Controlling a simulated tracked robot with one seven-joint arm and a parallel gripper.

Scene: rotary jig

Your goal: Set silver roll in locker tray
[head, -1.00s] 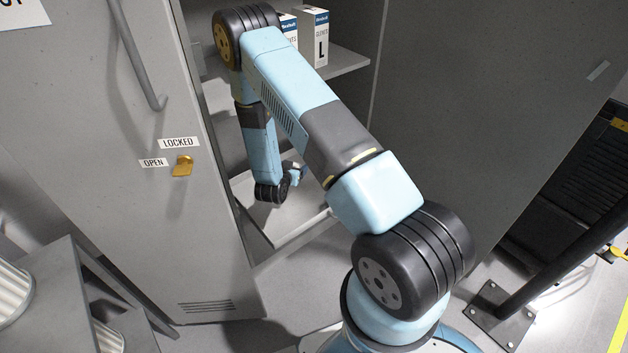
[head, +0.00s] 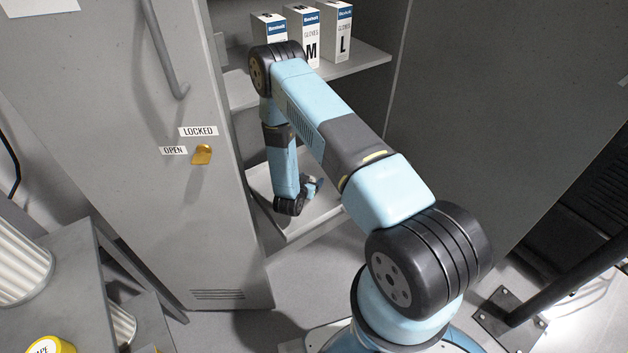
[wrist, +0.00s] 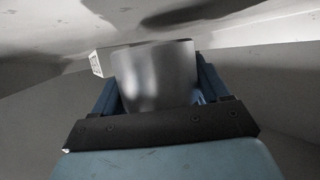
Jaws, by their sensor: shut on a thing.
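The silver roll (wrist: 155,78) is a shiny metallic cylinder held between the two blue fingers of my gripper (wrist: 158,90) in the wrist view. In the head view my arm reaches into the open locker, and my gripper (head: 312,186) shows only in part beside the wrist joint, low over the tray. The roll cannot be made out there. The locker tray (head: 320,212) is a pale, shallow shelf with a raised rim at the bottom of the locker. Whether the roll touches the tray cannot be told.
The locker door (head: 190,240) stands open at the left, with a yellow latch (head: 202,154). Glove boxes (head: 337,32) stand on the upper shelf (head: 355,65) above my arm. A grey rack with white rolls (head: 20,265) is at lower left. A dark post (head: 570,275) rises at right.

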